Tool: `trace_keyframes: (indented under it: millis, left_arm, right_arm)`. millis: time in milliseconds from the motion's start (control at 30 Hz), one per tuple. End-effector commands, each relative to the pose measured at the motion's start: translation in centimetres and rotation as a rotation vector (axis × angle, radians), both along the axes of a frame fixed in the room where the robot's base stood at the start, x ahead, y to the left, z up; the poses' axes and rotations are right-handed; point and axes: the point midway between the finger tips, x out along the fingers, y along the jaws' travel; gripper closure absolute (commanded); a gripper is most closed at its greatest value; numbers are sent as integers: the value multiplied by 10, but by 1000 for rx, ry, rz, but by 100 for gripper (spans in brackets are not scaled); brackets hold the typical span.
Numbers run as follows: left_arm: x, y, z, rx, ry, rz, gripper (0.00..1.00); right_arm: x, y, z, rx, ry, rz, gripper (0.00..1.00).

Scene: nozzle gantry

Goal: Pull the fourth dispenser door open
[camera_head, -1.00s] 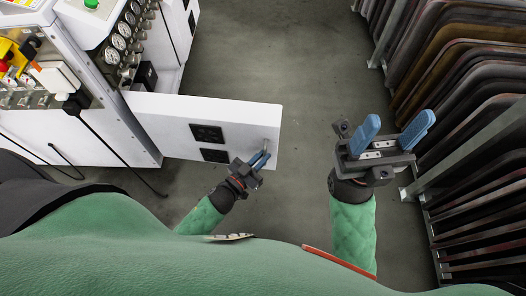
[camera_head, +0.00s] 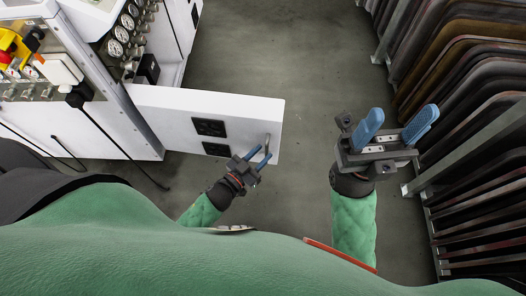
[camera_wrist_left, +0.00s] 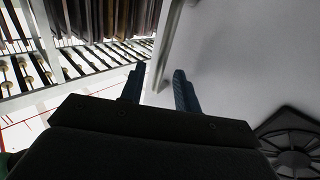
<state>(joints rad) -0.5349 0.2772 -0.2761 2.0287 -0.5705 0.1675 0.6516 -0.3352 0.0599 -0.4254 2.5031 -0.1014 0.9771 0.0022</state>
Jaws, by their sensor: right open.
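The white dispenser door (camera_head: 180,120) stands swung out from the white machine, with dark square fittings on its face. A small upright handle (camera_head: 267,143) is near its free end. My left gripper (camera_head: 258,156) is at this handle, its two blue fingers apart. In the left wrist view the fingers (camera_wrist_left: 158,90) are spread, with the handle (camera_wrist_left: 164,75) just ahead between their tips and the white door face on the right; no grip on it shows. My right gripper (camera_head: 396,128) is open and empty, to the right of the door.
The machine (camera_head: 75,135) with gauges (camera_head: 117,40) and hanging cables stands at left. A rack of dark curved panels (camera_head: 480,120) fills the right side. Grey floor (camera_head: 280,60) is clear between them, beyond the door.

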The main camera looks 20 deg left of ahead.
Motion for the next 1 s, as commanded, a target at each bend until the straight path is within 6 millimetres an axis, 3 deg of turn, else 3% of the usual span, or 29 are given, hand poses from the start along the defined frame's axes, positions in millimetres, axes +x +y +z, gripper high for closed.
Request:
trace_keyframes:
  millis: [400, 1000]
  left_arm:
    - [-49, 25, -1, 0, 3, 1, 68]
    - [-57, 29, 0, 0, 1, 0, 68]
  right_arm:
    - [-1, -4, 3, -12, 5, -21, 44]
    - [-1, -3, 3, -15, 5, -22, 44]
